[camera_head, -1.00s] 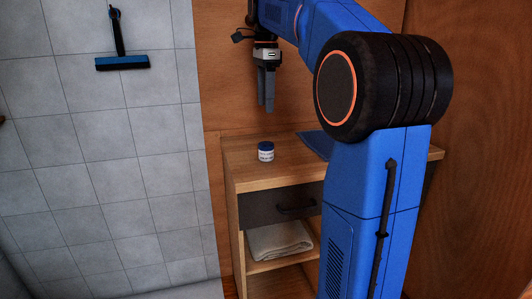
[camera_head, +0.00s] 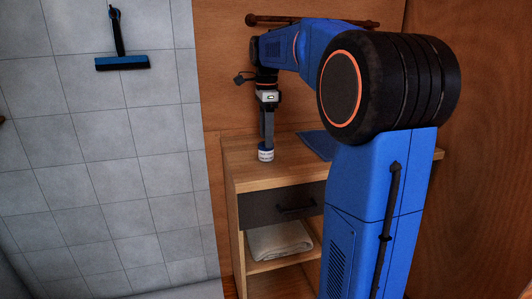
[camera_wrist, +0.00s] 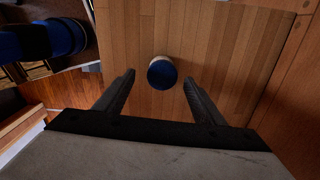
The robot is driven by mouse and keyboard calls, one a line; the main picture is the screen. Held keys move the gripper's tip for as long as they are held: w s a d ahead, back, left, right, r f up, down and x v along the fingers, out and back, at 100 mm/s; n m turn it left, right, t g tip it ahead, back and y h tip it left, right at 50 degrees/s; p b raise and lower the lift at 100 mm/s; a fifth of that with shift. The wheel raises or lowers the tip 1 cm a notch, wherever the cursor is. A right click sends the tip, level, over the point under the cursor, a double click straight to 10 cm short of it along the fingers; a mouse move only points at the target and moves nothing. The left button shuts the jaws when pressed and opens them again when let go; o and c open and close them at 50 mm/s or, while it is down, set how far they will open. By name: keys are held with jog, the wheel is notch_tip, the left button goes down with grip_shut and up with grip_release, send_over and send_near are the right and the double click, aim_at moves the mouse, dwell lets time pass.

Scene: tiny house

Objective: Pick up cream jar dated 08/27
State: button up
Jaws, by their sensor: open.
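A small white cream jar (camera_head: 265,155) with a blue lid stands upright on the wooden cabinet top (camera_head: 240,172). Its label has dark print too small to read. My gripper (camera_head: 267,142) points down at the jar, its fingers overlapping the lid in the head view. In the wrist view, the jar (camera_wrist: 162,73) shows from above, ahead of and between the two open fingers (camera_wrist: 158,88). Nothing is held. I cannot tell from these views whether a finger touches the jar.
A blue cloth (camera_head: 316,145) lies on the cabinet top to the right of the jar. A dark drawer (camera_head: 270,207) and a shelf with a folded white towel (camera_head: 280,240) are below. A wooden wall stands behind; a squeegee (camera_head: 122,62) hangs on the tiled wall at left.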

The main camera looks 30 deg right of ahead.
aim_at(266, 152)
jog(key=shift+w+d+f, duration=0.1)
jog(key=shift+w+f, duration=0.05)
jog(key=shift+f, duration=2.6)
jog(key=c, duration=1.2)
